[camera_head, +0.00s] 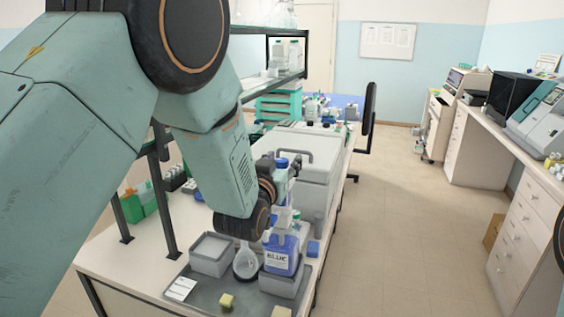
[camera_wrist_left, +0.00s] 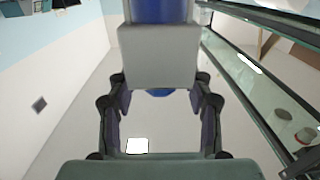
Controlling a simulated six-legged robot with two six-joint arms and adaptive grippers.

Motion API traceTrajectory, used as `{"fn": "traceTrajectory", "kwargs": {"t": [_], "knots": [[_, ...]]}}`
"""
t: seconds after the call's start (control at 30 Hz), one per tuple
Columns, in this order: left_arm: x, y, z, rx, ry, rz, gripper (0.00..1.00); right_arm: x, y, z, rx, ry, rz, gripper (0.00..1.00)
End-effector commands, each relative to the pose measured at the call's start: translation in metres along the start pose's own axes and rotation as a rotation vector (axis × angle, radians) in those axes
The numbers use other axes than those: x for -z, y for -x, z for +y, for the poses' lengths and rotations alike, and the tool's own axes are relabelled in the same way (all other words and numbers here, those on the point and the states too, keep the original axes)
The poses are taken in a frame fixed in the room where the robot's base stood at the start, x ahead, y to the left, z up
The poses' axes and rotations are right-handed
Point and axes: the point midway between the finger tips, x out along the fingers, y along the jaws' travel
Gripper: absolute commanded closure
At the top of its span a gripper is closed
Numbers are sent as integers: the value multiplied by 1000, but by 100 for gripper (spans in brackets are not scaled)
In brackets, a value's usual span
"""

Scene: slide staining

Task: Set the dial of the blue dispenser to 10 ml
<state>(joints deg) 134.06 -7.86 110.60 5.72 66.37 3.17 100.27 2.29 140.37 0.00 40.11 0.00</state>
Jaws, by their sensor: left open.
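The blue dispenser (camera_head: 283,252) is a bottle of blue liquid with a white label reading BLUE. In the left wrist view, the open fingers of my left gripper (camera_wrist_left: 160,112) stand either side of a grey block with a blue cylinder, which looks like the dispenser's upper part. I cannot tell whether they touch it. The dial's marks cannot be read. My right gripper is out of view.
A large white lidded box (camera_head: 318,185) stands close behind. Yellow blocks lie at the tray's front. The floor (camera_head: 400,235) right of the bench is clear.

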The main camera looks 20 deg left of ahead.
Motion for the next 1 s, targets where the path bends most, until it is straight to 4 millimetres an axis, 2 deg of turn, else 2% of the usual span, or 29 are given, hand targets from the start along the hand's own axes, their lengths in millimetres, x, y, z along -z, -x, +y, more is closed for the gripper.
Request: {"fn": "traceTrajectory", "kwargs": {"t": [0.13, 0.27, 0.7, 0.83, 1.0], "knots": [[0, 2, 0, 0, 0, 0, 49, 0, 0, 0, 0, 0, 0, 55], [0, 14, 0, 0, 0, -1, 49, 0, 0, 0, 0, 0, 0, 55], [0, 91, 0, -1, -2, -2, 49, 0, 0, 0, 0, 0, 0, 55], [0, 107, 0, 0, -1, -2, 49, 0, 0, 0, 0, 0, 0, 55], [0, 118, 0, -1, -1, 0, 49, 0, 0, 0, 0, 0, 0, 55]]}}
